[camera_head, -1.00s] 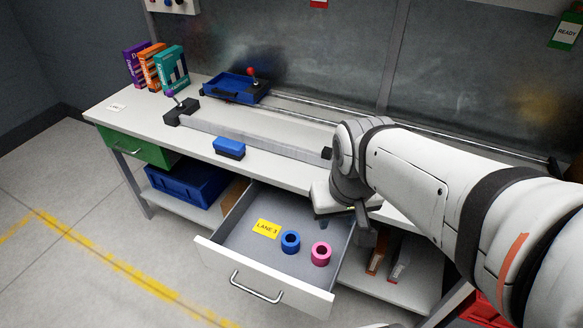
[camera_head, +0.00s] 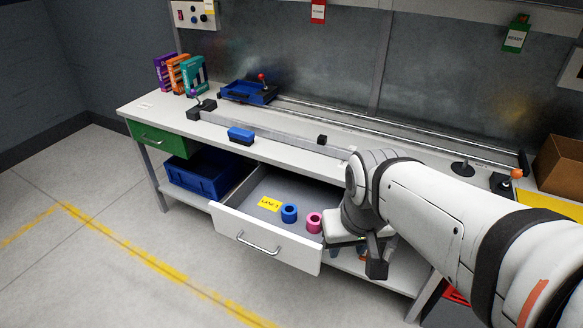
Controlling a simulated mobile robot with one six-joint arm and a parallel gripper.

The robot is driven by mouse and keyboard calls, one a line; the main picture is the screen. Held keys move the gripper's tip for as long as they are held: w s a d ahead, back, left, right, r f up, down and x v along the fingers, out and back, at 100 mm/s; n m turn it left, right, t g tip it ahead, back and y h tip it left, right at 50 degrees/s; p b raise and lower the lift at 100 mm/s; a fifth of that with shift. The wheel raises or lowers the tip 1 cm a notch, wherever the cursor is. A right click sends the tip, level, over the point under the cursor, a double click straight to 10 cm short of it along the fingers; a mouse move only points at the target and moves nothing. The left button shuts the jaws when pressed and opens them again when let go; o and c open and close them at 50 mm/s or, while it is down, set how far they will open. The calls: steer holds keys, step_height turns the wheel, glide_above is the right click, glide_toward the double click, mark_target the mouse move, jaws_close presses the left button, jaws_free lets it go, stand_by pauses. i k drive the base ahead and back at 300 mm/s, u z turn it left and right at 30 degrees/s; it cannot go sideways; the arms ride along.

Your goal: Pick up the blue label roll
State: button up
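The blue label roll (camera_head: 289,213) stands in the open white drawer (camera_head: 262,240), just right of a yellow "LANE 3" label (camera_head: 270,204). A pink roll (camera_head: 314,222) stands close to its right. My gripper (camera_head: 376,262) hangs at the right, outside the drawer's right side, with its dark finger pointing down. It is apart from the blue roll, with the pink roll between them. The arm hides part of the drawer's right rear. I cannot make out both fingertips or the gap between them.
The bench top (camera_head: 290,155) above the drawer carries a blue block (camera_head: 241,136), a long rail and a blue tray (camera_head: 248,92). A blue bin (camera_head: 205,173) sits on the shelf left of the drawer. A closed green drawer (camera_head: 158,138) is at far left. The floor in front is clear.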

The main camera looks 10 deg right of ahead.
mark_target(289, 210)
steer(key=u, duration=0.15)
steer(key=i, duration=0.9)
steer(key=z, duration=0.05)
